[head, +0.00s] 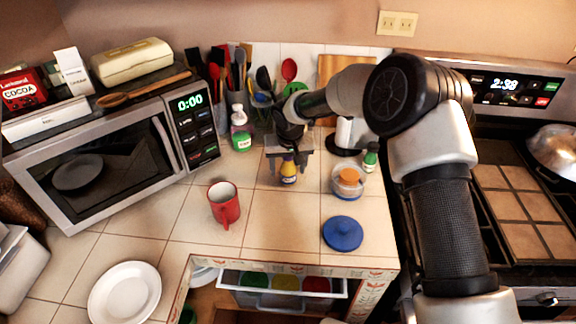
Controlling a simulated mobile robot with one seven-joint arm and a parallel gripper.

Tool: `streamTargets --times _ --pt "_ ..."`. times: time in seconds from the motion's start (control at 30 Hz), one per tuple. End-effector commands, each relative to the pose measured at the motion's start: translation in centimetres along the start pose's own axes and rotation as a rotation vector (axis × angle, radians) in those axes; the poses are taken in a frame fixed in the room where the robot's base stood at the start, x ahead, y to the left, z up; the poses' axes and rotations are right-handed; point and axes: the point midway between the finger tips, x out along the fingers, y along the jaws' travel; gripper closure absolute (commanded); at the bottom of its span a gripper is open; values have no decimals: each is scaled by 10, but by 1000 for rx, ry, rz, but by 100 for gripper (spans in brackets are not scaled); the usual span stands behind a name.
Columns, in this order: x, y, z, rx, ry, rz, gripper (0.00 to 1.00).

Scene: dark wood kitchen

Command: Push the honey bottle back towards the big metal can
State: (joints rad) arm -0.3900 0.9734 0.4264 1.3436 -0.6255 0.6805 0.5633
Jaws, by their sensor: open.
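A small bottle (288,170) with a yellow top and a dark body with a yellow label stands upright on the tiled counter; I take it for the honey bottle. My gripper (288,163) points down over it, open, with one finger on each side of the bottle. I cannot tell whether a finger touches it. Behind my gripper, against the back wall, grey utensil holders (260,112) stand partly hidden; one may be the big metal can, but I cannot tell for sure.
A green-and-white bottle (241,131) stands left of my gripper. An orange-lidded jar (347,182) and a small green bottle (370,158) stand to its right. A red mug (224,204) and a blue lid (342,234) are nearer. The microwave (110,155) is left, the stove (520,190) right.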

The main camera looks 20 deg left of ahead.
Motion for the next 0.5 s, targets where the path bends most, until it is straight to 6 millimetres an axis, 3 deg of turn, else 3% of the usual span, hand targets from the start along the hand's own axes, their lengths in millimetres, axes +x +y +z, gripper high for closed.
streamTargets --times 0.23,0.5 --pt "-25 0 -1 -1 4 1 40" --pt "-90 0 -1 1 4 1 40"
